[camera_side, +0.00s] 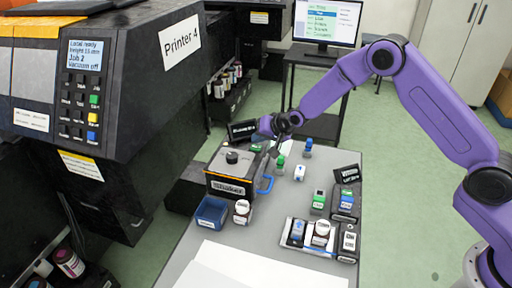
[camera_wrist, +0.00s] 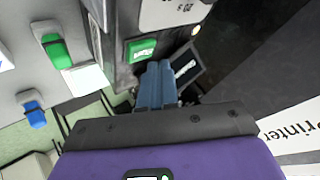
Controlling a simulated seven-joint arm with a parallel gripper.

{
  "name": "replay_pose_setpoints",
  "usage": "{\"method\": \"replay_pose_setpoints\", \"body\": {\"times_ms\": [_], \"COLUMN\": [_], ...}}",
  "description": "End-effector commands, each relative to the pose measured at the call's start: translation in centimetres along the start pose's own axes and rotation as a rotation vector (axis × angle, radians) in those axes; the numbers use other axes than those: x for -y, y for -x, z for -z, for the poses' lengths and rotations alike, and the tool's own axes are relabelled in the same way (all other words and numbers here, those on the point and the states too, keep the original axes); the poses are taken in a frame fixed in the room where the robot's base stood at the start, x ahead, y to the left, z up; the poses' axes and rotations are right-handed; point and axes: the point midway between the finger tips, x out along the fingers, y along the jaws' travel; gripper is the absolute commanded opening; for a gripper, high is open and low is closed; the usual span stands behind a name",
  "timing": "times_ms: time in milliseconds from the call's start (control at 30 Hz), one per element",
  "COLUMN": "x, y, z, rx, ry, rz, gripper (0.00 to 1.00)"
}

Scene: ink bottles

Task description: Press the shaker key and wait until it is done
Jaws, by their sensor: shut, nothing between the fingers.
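The shaker is a dark box (camera_side: 230,177) with a black knob on top and an orange stripe, on the grey table in the side view. In the wrist view, a green key (camera_wrist: 142,50) with a white label sits on a grey-black housing. My gripper (camera_wrist: 158,68) is shut and empty, its blue-grey fingertips just below the green key in the picture. I cannot tell whether they touch it. In the side view my gripper (camera_side: 277,146) is at the shaker's back right, its tips small and partly unclear.
A small dark display (camera_side: 242,130) stands behind the shaker; a similar dark panel with white text shows in the wrist view (camera_wrist: 186,68). Green and blue-capped bottles (camera_side: 319,202) stand to the right. A blue bin (camera_side: 211,212) and a white bottle (camera_side: 242,212) stand in front.

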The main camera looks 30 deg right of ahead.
Motion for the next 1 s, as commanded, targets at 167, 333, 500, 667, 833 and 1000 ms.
{"method": "replay_pose_setpoints", "body": {"times_ms": [167,333,500,667,833,1000], "x": [0.0,0.6,1.3,2.0,2.5,2.5], "y": [0.0,0.8,1.8,2.7,3.4,3.5], "z": [0.0,0.6,1.3,2.0,2.5,2.5], "rx": [0.0,-0.001,-0.001,-0.001,-0.001,0.0], "ry": [0.0,0.0,0.0,0.0,0.0,0.0], "rz": [0.0,0.001,0.001,0.001,0.0,0.0], "gripper": [0.0,0.0,0.0,0.0,0.0,0.0]}}
